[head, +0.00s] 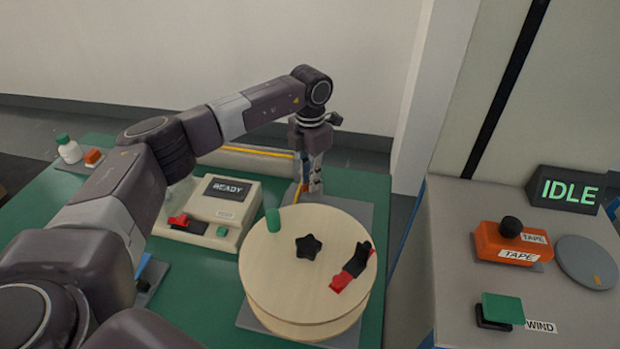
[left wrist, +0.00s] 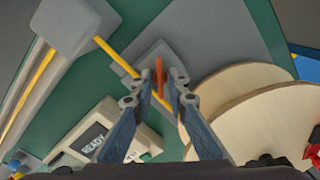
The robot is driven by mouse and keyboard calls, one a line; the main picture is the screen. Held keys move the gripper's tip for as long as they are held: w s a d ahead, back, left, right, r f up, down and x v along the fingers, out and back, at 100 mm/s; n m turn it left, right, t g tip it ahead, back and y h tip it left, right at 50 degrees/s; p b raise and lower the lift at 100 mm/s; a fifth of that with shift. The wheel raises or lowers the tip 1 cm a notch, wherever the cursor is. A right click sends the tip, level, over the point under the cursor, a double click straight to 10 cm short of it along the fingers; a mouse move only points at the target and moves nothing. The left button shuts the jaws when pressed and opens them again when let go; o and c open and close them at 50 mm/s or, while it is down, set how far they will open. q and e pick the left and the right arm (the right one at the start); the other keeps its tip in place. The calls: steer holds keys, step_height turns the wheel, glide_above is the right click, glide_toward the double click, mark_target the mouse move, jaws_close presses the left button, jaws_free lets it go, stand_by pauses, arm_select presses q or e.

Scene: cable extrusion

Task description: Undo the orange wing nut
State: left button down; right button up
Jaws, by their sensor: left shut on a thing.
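The orange wing nut (left wrist: 158,82) shows as a narrow orange-red piece in the left wrist view. It stands between the two fingertips of my left gripper (left wrist: 161,75), which is shut on it, by a grey plate (left wrist: 150,57). In the head view my left gripper (head: 313,188) points down behind the wooden spool (head: 280,275). The nut cannot be made out clearly there, and the post it sits on is mostly hidden. My right gripper is not in view.
A READY box (head: 225,205) stands left. A grey side table (head: 450,250) at right holds a TAPE device (head: 513,243) and WIND button (head: 502,308).

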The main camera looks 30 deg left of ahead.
arm_select(q)
steer(key=n, duration=0.3)
steer(key=shift+n, duration=0.3)
steer(key=shift+n+p, duration=0.45)
steer(key=shift+n, duration=1.55)
steer(key=shift+w, duration=0.1)
steer(key=shift+r, duration=0.1)
steer(key=c, duration=1.9)
jaws_free()
step_height(320, 180, up, 12)
steer(key=shift+f, duration=0.1)
